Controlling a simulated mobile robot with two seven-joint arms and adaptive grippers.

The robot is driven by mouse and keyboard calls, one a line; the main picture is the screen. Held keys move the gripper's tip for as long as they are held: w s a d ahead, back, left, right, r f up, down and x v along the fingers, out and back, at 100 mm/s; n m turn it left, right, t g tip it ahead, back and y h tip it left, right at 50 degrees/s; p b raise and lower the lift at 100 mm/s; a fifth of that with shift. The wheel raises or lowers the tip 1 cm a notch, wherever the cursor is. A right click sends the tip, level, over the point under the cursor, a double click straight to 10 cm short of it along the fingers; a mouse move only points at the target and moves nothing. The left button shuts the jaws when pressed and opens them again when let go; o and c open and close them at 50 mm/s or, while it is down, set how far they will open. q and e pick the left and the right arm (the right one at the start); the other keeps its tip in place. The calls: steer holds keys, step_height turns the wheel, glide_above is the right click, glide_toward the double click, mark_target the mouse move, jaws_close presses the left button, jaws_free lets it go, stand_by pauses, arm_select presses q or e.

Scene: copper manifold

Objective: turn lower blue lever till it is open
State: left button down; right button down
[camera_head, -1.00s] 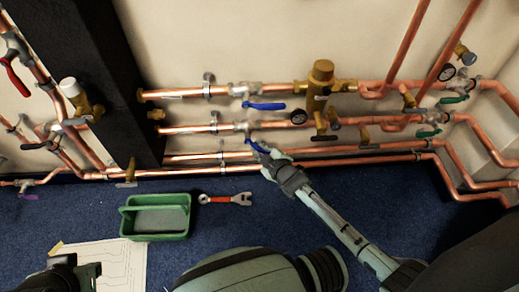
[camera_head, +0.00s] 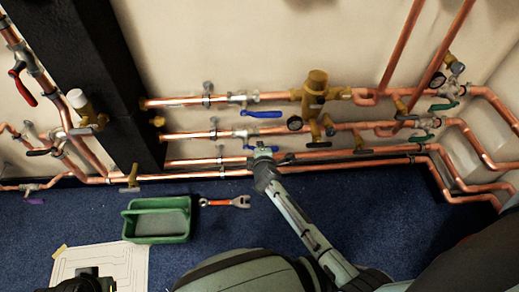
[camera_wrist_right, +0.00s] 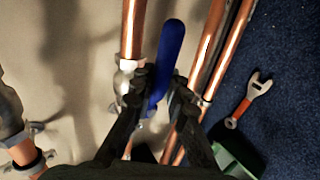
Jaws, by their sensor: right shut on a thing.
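The lower blue lever (camera_head: 274,148) sits on a valve (camera_head: 242,134) on the second copper pipe. My right gripper (camera_head: 263,150) is at this lever and hides part of it. In the right wrist view the blue lever (camera_wrist_right: 171,45) passes between the two dark fingers (camera_wrist_right: 160,95), which are shut on it. The lever there lies nearly along its pipe, with a slight tilt. A dark part of my left gripper (camera_head: 88,283) shows at the bottom left edge, and its fingers are not clear.
The upper blue lever (camera_head: 262,114) lies along the pipe just above. A brass valve body (camera_head: 316,90) and gauge (camera_head: 295,123) are to the right. A green tray (camera_head: 128,224) and a red-handled wrench (camera_head: 222,202) lie on the blue floor beside a paper sheet (camera_head: 62,262).

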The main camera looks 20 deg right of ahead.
stand_by(0.6)
steer(key=c, duration=1.5)
jaws_free()
steer(key=shift+r, duration=0.1)
